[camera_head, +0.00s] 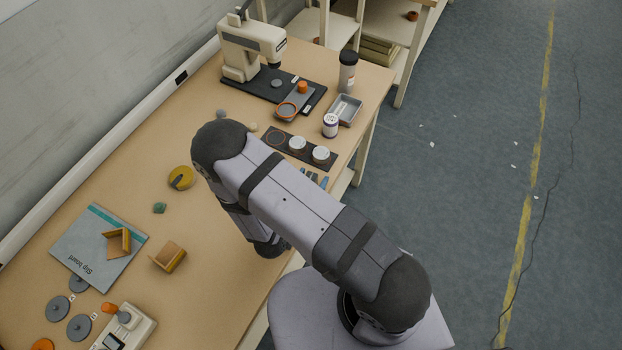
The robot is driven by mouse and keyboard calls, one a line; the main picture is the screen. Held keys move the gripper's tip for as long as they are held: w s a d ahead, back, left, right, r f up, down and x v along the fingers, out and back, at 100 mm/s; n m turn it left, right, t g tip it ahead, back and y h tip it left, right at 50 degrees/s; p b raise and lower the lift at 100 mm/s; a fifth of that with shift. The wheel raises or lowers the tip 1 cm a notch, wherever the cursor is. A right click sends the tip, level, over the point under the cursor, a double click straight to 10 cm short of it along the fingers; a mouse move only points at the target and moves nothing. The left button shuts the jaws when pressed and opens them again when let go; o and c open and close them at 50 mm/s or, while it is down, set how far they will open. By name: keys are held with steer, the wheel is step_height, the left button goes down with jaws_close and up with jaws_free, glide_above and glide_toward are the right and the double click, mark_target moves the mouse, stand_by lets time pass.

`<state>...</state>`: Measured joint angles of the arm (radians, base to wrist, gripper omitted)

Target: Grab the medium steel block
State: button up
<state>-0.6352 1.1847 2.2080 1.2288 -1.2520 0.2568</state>
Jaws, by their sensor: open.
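I cannot make out a medium steel block for certain. Several small blue-grey pieces (313,180) lie near the table's right edge, partly hidden by my arm; they are too small to tell whether one is the block. My arm crosses the middle of the view, and its forearm drops toward the table's front edge, ending in a dark wrist. My gripper is hidden behind the arm, so its fingers and anything near them do not show.
A slip board (88,261) with an angled wooden piece lies at left, beside another wooden angle piece (168,257). Grey discs (79,327) and a scale (125,332) are at lower left. A dark tray with round pots (297,145) and a beige machine (250,50) stand farther back.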

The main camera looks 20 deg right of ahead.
mark_target(311, 176)
jaws_close()
steer(key=shift+r, duration=0.15)
steer(key=shift+r+b, duration=0.5)
steer(key=shift+r, duration=4.35)
